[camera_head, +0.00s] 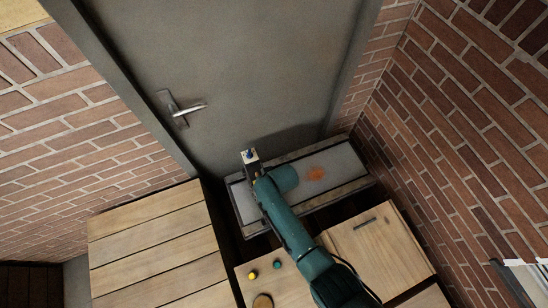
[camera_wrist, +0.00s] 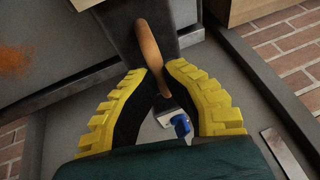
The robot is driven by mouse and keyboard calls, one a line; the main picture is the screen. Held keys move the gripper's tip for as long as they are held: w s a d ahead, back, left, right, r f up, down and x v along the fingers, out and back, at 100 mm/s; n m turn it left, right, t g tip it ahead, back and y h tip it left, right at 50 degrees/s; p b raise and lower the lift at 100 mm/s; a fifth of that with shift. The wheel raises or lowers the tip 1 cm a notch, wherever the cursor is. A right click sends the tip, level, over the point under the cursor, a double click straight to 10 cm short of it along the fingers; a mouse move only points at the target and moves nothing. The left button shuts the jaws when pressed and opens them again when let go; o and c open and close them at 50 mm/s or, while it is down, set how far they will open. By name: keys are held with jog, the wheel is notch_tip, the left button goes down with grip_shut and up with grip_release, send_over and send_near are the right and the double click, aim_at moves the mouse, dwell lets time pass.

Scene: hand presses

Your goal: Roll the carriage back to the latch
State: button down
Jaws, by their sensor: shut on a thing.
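The press bed (camera_head: 338,160) is a long grey slab with an orange stain, beside the grey door in the head view. The wrist view shows part of this grey surface (camera_wrist: 50,25) and the orange stain at upper left. My gripper (camera_wrist: 157,78) has yellow ridged fingers shut on a tan rod-like handle (camera_wrist: 149,45), which extends beyond the fingertips. A small metal block with a blue knob (camera_wrist: 181,124) sits between the fingers, nearer the palm. The block also shows at the bed's left end in the head view (camera_head: 249,156). My arm hides most of the gripper there.
A slatted wooden top (camera_head: 155,245) stands at left. Brick wall (camera_head: 470,110) closes the right side. The door (camera_head: 240,65) is behind.

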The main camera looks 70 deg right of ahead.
aim_at(253, 186)
jog(key=shift+w+a+f, duration=0.25)
jog(key=shift+w+a, duration=0.75)
jog(key=shift+a, duration=0.25)
jog(key=c, duration=1.1)
grip_release()
jog(key=shift+w+r, duration=0.1)
jog(key=shift+w, duration=0.1)
jog(key=shift+r, duration=0.1)
jog(key=shift+s+r, duration=0.15)
jog(key=shift+r, duration=0.25)
jog(key=v, duration=1.1)
